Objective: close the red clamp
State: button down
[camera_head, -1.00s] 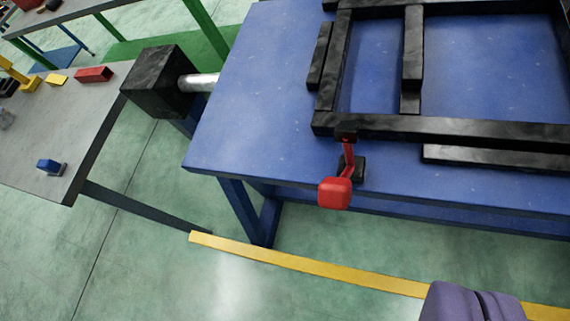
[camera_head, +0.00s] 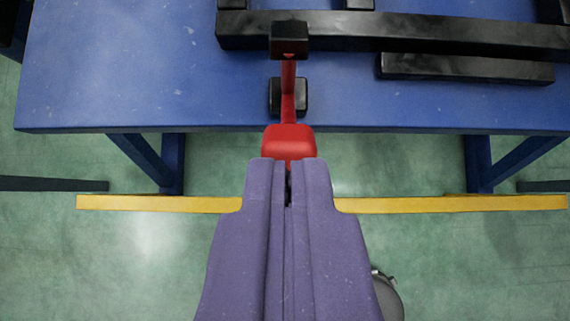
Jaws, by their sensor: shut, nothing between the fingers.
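The red clamp (camera_head: 288,105) is at the front edge of the blue table, in line with my gripper. Its red arm runs from a black block (camera_head: 290,38) at the frame down to a wide red handle end (camera_head: 288,142) that juts past the table edge. A black base piece (camera_head: 275,97) sits behind the red arm on the table. My purple gripper (camera_head: 288,168) is shut and empty. Its tips are right at the near end of the red handle and overlap its lower edge in the picture; I cannot tell whether they touch.
The black chassis frame (camera_head: 400,35) lies on the blue table (camera_head: 140,75), with a black bar (camera_head: 465,68) in front of it. The green floor in front is open.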

aim_at(289, 56)
jog(key=x, duration=0.6)
jog(key=b+x, duration=0.1)
jog(key=x, duration=0.2)
jog(key=shift+w+d, duration=0.1)
jog(key=shift+w, duration=0.45)
jog(key=shift+w+f, duration=0.2)
jog(key=shift+w, duration=0.3)
jog(key=shift+r+p, duration=0.15)
jog(key=shift+p, duration=0.15)
